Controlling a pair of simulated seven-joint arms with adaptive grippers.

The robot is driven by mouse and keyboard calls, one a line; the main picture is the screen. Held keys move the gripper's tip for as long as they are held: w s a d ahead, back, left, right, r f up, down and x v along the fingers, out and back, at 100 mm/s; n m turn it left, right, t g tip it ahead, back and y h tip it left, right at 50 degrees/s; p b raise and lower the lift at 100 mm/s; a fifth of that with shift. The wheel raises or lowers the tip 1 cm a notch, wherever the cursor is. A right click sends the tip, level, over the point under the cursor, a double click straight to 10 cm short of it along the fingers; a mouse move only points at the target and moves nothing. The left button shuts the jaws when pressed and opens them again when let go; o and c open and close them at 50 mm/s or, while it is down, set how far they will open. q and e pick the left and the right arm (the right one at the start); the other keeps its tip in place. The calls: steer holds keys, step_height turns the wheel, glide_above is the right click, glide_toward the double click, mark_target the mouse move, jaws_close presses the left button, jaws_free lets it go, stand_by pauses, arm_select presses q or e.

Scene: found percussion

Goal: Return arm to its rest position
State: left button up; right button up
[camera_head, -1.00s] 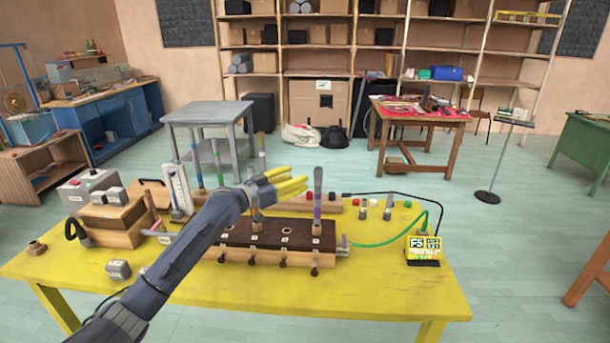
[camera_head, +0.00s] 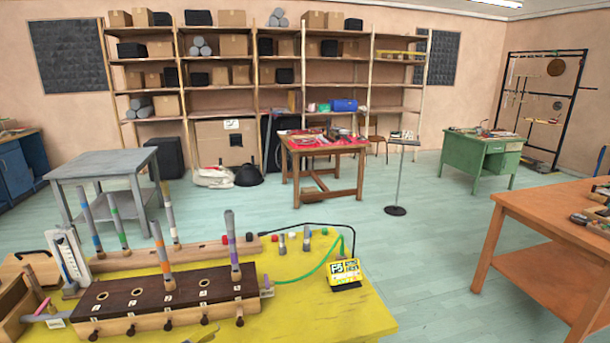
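Only a small yellow fingertip part of my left gripper (camera_head: 204,335) shows at the bottom edge of the head view, in front of the dark-topped wooden block. The rest of that gripper and its arm are out of view, so I cannot tell whether it is open or shut. My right gripper is not in view. The wooden block (camera_head: 118,300) has a row of holes and pegs along its front, and stands on the yellow table (camera_head: 300,310).
Behind the block, several more tubes stand at a wooden rail (camera_head: 130,260). A yellow display (camera_head: 343,272) with a green cable sits at the right of the table. An orange table (camera_head: 545,235) stands at the right. The floor between them is clear.

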arm_select(q)
steer(key=s+a+f+g+y, duration=0.1)
steer(key=s+f+y, duration=0.1)
steer(key=s+f, duration=0.35)
steer(key=s+a+f+g+y, duration=0.1)
steer(key=s+a+f+y, duration=0.15)
steer(key=s, duration=0.65)
steer(key=s+a+n+g+y, duration=0.1)
steer(key=s+a+y, duration=0.2)
steer(key=s, duration=0.5)
steer(key=s+a+n+g+y, duration=0.1)
steer(key=s+a+g+y, duration=0.15)
steer(key=s, duration=0.45)
steer(key=s+d+f+g+h, duration=0.1)
steer(key=s+d+f+h, duration=0.15)
steer(key=f, duration=1.35)
steer(key=s+d+f+g+h, duration=0.1)
steer(key=d+f, duration=0.2)
steer(key=f, duration=1.4)
steer(key=s+f+n+g+h, duration=0.1)
steer(key=s+f+n+g, duration=0.2)
steer(key=s+f, duration=1.6)
steer(key=shift+s, duration=1.05)
steer(key=shift+a+h, duration=0.1)
steer(key=shift+h, duration=0.15)
